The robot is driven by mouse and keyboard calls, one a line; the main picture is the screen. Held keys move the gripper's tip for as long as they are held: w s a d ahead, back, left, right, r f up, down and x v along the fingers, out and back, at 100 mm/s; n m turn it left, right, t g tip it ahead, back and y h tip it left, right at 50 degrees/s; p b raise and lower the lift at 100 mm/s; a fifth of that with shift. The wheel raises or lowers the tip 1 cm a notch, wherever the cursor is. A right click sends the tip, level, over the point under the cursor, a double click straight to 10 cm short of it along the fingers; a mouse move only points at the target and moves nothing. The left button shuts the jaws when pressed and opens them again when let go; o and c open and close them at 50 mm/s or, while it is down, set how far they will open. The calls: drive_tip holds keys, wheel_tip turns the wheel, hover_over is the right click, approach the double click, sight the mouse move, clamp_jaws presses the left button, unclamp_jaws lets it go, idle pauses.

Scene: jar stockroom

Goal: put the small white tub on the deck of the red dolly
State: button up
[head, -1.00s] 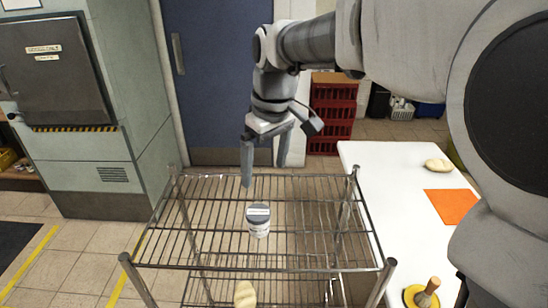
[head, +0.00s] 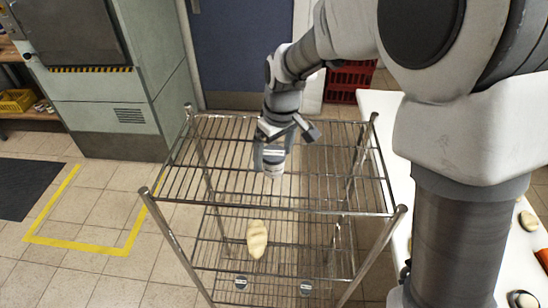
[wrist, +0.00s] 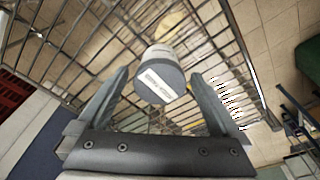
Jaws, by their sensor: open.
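A small white tub (head: 273,168) with a grey lid stands upright on the top shelf of a wire rack. In the wrist view the tub (wrist: 158,75) shows its grey lid and white label between the fingertips. My gripper (head: 272,152) is open and down at the tub, with one finger on either side. In the wrist view my gripper (wrist: 160,82) shows a gap beside each finger, so it does not hold the tub. I cannot make out the red dolly in any view.
The wire rack (head: 330,209) has a bread-like loaf (head: 257,239) and two dark-lidded tubs (head: 241,282) lower down. A white table (head: 398,190) stands close on the right. Red crates (head: 348,83) are stacked behind. The floor at left, with yellow tape (head: 75,247), is clear.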

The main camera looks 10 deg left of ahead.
drive_tip(key=shift+f, duration=0.3)
drive_tip(key=c, duration=1.6)
drive_tip(key=shift+r, duration=0.1)
drive_tip(key=shift+w+r, duration=0.1)
drive_tip(key=shift+r, duration=0.05)
